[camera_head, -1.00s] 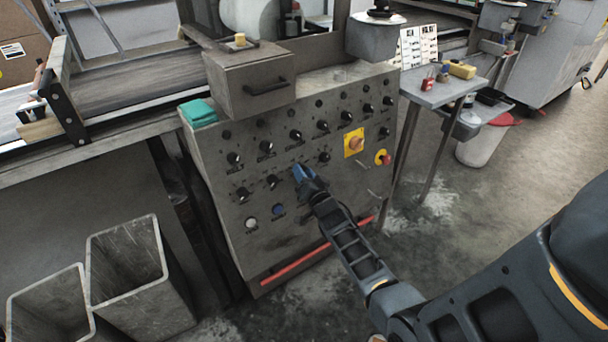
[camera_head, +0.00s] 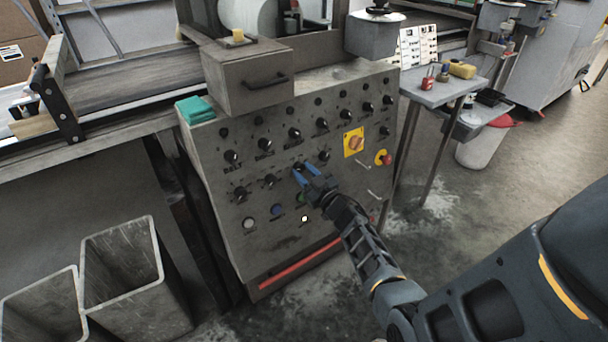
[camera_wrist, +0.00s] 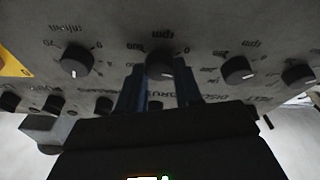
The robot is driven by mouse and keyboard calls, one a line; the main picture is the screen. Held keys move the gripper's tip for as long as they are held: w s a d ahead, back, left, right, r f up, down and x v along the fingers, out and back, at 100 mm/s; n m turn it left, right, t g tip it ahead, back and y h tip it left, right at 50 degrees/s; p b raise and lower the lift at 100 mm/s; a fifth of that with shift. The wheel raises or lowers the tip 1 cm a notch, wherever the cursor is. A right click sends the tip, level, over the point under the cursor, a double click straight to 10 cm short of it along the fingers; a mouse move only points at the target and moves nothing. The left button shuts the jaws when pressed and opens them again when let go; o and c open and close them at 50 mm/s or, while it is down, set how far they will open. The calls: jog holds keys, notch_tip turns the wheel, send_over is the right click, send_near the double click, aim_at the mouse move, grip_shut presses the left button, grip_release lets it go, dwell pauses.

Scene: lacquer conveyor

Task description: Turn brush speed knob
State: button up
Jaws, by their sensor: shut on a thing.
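My gripper (camera_head: 300,170) is at the lower row of black knobs on the grey control panel (camera_head: 345,188). Its two blue fingers point at the panel. In the wrist view my gripper (camera_wrist: 160,88) has its fingers on either side of a black round knob (camera_wrist: 160,64) with a white pointer mark, and it is shut on that knob. The picture there is upside down, with a printed scale and "rpm" around the knob. The label between the fingers is partly hidden and hard to read. In the head view the fingers hide this knob.
Neighbouring knobs stand close by in the wrist view, one at the left (camera_wrist: 76,62) and one at the right (camera_wrist: 237,69). A yellow-backed switch (camera_head: 354,143) and a red button (camera_head: 386,159) are to the right. White (camera_head: 249,223) and blue (camera_head: 277,210) buttons sit below.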

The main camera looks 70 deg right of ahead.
jog(key=n+y, duration=0.1)
jog(key=n, duration=0.4)
jog(key=shift+s+d+r+n+t+y, duration=0.1)
jog(key=shift+d+n+t+y, duration=0.05)
jog(key=shift+n+t+y, duration=0.25)
jog(key=shift+n+y, duration=1)
jog(key=shift+n, duration=1.7)
jog(key=o, duration=1)
jog(key=shift+o, duration=0.2)
jog(key=v, duration=0.7)
jog(key=shift+s+p, duration=0.35)
jog(key=shift+s, duration=0.05)
